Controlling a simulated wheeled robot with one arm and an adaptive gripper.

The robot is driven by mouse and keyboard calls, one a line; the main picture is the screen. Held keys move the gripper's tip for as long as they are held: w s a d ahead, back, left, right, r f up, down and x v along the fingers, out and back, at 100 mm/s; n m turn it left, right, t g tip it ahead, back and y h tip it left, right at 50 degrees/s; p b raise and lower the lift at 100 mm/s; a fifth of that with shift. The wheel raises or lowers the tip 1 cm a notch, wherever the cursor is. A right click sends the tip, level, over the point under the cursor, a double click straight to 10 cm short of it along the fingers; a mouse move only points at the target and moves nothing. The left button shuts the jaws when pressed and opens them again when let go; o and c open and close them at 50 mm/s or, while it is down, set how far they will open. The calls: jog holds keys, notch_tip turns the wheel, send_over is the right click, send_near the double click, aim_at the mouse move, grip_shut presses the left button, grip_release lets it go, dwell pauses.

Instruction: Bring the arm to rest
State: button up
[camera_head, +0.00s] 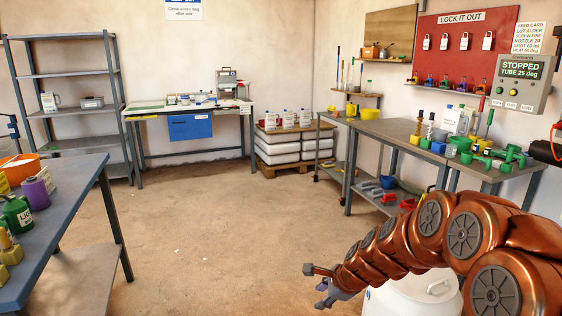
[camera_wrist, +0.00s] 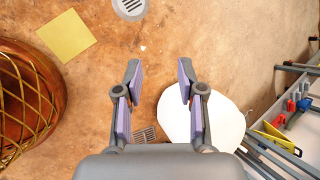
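My copper-coloured arm reaches in from the right edge of the head view, bent low over the floor. My gripper (camera_head: 322,284) is at its left end, above the bare floor. In the wrist view my gripper (camera_wrist: 158,82) points down with its two grey fingers and purple pads spread apart. Nothing is between the fingers; brown floor shows there. A round white lid (camera_wrist: 215,125) lies below and to the right of the fingers, apart from them. The head view shows a white drum (camera_head: 405,298) under my arm, partly hidden by it.
A blue-grey table (camera_head: 62,215) with bottles stands at the left. A workbench (camera_head: 395,130) with tools stands at the right, near my arm. A shelf rack (camera_head: 75,75) and a desk (camera_head: 190,108) stand at the back. The middle floor (camera_head: 210,225) is clear.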

jog(key=s+r+n+g+p, duration=0.3)
jog(key=s+r+n+p, duration=0.6)
jog(key=s+r, duration=0.75)
jog(key=s+d+r+n+g+h+p, duration=0.1)
jog(key=s+d+r+n+p, duration=0.1)
jog(key=s, duration=0.5)
jog(key=s+d+r+n+g+h+p, duration=0.1)
jog(key=s+d+r+n+p, duration=0.1)
jog(key=s, duration=0.6)
jog(key=s+d+r+n+g+h+p, duration=0.1)
jog(key=s+d+r+n+h+p, duration=0.1)
jog(key=s+r+n, duration=0.3)
jog(key=s+d+p, duration=0.1)
jog(key=s, duration=0.1)
jog(key=shift+s+r+n+g+p, duration=0.3)
jog(key=shift+s+n+g, duration=0.05)
jog(key=shift+n+g, duration=0.05)
jog(key=shift+d, duration=0.15)
